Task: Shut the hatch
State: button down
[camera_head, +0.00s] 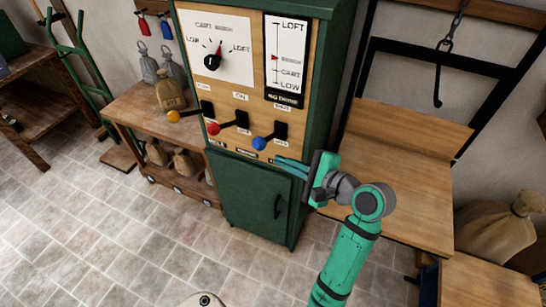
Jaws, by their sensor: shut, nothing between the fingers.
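A green cabinet with a wooden control panel (225,100) stands in the middle. Along the panel's lower part are three black levers with a yellow knob (173,117), a red knob (213,129) and a blue knob (259,143). A small label above the blue-knobbed lever seems to read SHUT; the one below it is too small to read surely. My gripper (274,160) is shut and empty, its fingertips just below and right of the blue knob, seemingly apart from it. The cabinet's lower green door (250,195) looks closed, with a dark handle. No other hatch is clearly visible.
Above the levers are a dial (212,62) and a vertical gauge (286,60) with a red pointer. A wooden bench with sacks (170,90) stands left. A wooden platform (400,180), a hanging hook (437,90) and a sack (495,230) are right. The tiled floor in front is clear.

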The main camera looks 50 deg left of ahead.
jog(key=d, duration=0.1)
jog(key=w+d+r, duration=0.1)
jog(key=d, duration=0.1)
jog(key=w+d+r, duration=0.1)
jog(key=shift+d+r, duration=0.25)
jog(key=shift+d, duration=0.1)
jog(key=shift+w+d, duration=0.1)
